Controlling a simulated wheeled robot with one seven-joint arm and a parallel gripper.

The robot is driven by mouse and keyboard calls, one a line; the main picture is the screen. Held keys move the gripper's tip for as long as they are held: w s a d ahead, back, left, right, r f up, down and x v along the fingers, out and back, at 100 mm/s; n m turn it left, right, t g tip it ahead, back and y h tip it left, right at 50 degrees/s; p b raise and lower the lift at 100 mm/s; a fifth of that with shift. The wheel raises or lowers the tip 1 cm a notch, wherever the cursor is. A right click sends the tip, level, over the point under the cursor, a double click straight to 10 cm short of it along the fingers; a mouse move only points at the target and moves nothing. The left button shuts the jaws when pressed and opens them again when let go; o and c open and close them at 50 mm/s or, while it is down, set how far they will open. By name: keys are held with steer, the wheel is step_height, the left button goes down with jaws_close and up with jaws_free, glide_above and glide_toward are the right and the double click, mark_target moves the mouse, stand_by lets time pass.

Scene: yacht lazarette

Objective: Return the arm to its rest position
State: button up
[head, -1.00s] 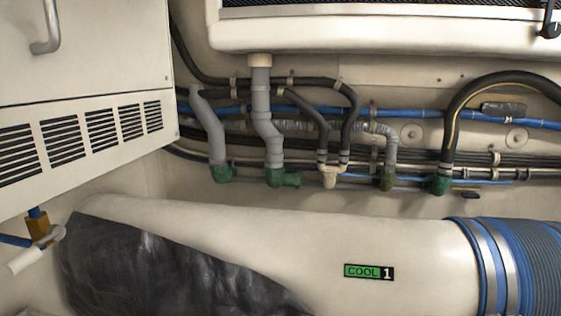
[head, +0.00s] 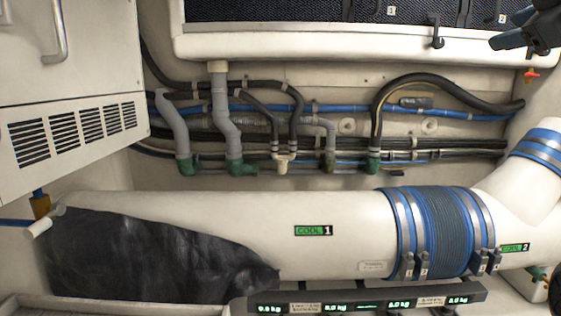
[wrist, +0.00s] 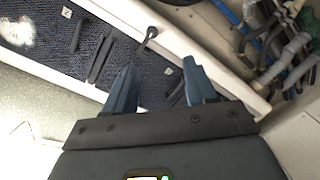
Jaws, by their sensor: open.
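My gripper (wrist: 158,78) shows in the wrist view with its two blue fingers spread apart and nothing between them. In the head view my gripper (head: 507,29) is at the top right corner, partly cut off by the picture edge. It appears in front of the right end of the dark mesh-fronted locker (head: 300,10). In the wrist view the mesh panel (wrist: 60,50) and a dark hook-like latch (wrist: 148,38) lie beyond the fingers. I cannot tell the distance to them.
A wide white duct (head: 200,205) with a blue ribbed sleeve (head: 435,232) crosses the lower head view. Hoses and grey pipes (head: 220,115) run along the back wall. A vented white cabinet (head: 70,60) stands left. A dark display bar (head: 365,300) sits at the bottom.

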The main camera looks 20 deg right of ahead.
steer(key=w+a+f+m, duration=0.2)
steer(key=a+f, duration=0.1)
steer(key=f, duration=0.8)
steer(key=w+a+f+m, duration=0.15)
steer(key=a+f, duration=0.25)
steer(key=f, duration=0.7)
steer(key=s+a+f+m, duration=0.1)
steer(key=s+a+f, duration=0.25)
steer(key=f, duration=0.35)
steer(key=s+a+f+m+y, duration=0.1)
steer(key=s+a+f, duration=0.1)
steer(key=a+f, duration=0.35)
steer(key=s+a+f, duration=0.3)
steer(key=f, duration=0.5)
steer(key=s+a+f+m+g+y, duration=0.1)
steer(key=s+a+f, duration=0.3)
steer(key=s, duration=0.3)
steer(key=s+a+f, duration=0.4)
steer(key=s+f, duration=0.1)
steer(key=s, duration=0.3)
steer(key=s+a+r+y, duration=0.1)
steer(key=s+a, duration=0.2)
steer(key=s, duration=0.7)
steer(key=s+a+r+y, duration=0.1)
steer(key=s+a, duration=0.2)
steer(key=s, duration=0.6)
steer(key=shift+s+r, duration=0.4)
